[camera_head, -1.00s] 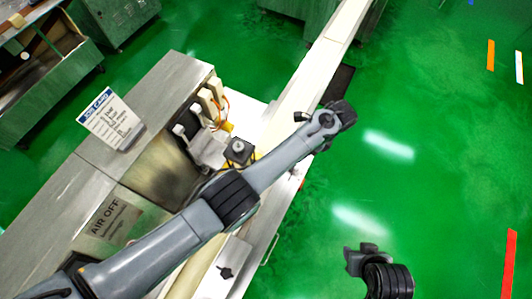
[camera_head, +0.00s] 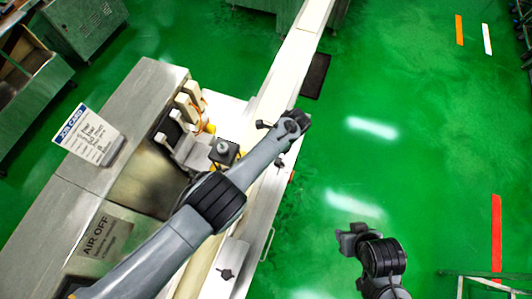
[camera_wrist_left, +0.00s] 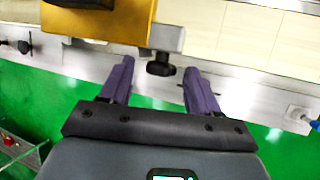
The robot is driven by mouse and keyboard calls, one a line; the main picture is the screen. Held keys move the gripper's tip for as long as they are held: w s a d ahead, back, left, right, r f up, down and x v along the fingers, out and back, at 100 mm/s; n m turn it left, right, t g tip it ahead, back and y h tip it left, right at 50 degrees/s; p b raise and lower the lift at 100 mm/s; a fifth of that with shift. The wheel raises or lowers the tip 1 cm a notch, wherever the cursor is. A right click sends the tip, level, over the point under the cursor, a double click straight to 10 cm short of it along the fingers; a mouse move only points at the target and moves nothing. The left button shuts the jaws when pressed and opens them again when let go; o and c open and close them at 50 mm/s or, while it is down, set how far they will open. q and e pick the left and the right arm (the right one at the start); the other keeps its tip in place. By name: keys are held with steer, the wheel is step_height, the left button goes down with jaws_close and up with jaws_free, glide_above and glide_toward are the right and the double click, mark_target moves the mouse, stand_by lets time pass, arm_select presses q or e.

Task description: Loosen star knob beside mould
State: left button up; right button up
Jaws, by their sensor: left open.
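In the left wrist view a black knob (camera_wrist_left: 160,64) sits on a grey bracket at the edge of a yellow block (camera_wrist_left: 110,18). My left gripper (camera_wrist_left: 159,71) is open, with a purple finger on each side of the knob. I see a gap at both sides; contact is not visible. In the head view my left arm reaches over the machine's white rail, and its fingers cannot be made out. The arm partly covers the area by the silver-topped black block (camera_head: 223,150). My right gripper (camera_head: 352,239) is over the green floor, its fingers unclear.
Another dark knob (camera_wrist_left: 25,46) is on the rail at left in the wrist view. A black knob (camera_head: 226,273) sits on a plate at the lower machine end. A job card (camera_head: 90,135) stands on the steel cabinet. An AIR OFF sign (camera_head: 105,235) lies lower.

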arm_select(q)
steer(key=shift+a+f, duration=0.1)
steer(key=shift+f, duration=0.2)
steer(key=shift+c, duration=0.2)
steer(key=c, duration=1)
steer(key=t+p, duration=0.1)
steer(key=p, duration=0.3)
steer(key=shift+s, duration=0.15)
steer(key=o, duration=1)
